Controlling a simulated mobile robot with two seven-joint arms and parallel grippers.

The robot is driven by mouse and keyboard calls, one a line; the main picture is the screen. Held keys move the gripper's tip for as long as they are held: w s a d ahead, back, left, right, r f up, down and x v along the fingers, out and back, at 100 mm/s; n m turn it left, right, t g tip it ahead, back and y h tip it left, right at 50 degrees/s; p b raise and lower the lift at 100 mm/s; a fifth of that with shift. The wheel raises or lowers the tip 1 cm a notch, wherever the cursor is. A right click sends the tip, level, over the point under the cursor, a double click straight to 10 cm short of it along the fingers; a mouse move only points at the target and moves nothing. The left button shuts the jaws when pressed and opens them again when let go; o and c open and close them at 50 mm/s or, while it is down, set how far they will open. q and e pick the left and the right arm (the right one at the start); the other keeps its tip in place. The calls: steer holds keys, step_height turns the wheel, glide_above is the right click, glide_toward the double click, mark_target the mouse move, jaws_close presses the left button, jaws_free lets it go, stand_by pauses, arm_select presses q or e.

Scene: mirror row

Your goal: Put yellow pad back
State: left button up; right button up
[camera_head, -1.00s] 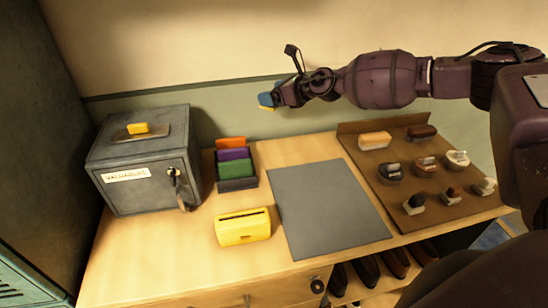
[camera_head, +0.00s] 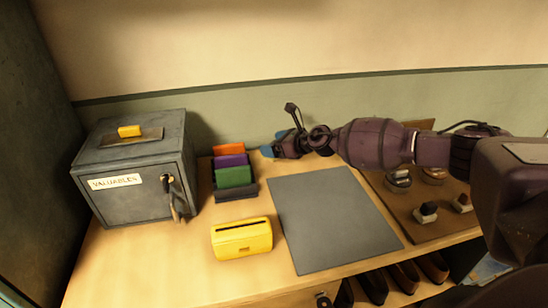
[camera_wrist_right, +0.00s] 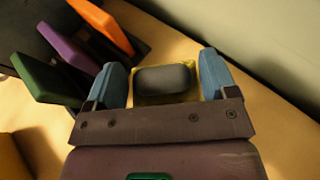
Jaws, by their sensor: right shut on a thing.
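The yellow pad (camera_wrist_right: 164,80) shows in the right wrist view as a yellow block with a dark grey face. My right gripper (camera_wrist_right: 164,70) is shut on it, a blue finger on each side. In the head view my right gripper (camera_head: 270,150) is just right of the dark rack (camera_head: 236,193), near the wall; the pad is mostly hidden there. The rack holds an orange pad (camera_head: 229,150), a purple pad (camera_head: 231,160) and a green pad (camera_head: 234,177), back to front. In the wrist view they stand left of my fingers. My left gripper is not in view.
A grey safe (camera_head: 134,170) with a yellow block on top stands left of the rack. A yellow slotted box (camera_head: 241,240) sits in front. A grey mat (camera_head: 335,220) lies bare to the right. A brown board (camera_head: 400,205) with several brushes is farther right.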

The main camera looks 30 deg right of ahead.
step_height(320, 180, down, 4)
steer(key=shift+f+b, duration=0.15)
steer(key=shift+b, duration=0.6)
steer(key=shift+f, duration=0.1)
steer(key=o, duration=0.8)
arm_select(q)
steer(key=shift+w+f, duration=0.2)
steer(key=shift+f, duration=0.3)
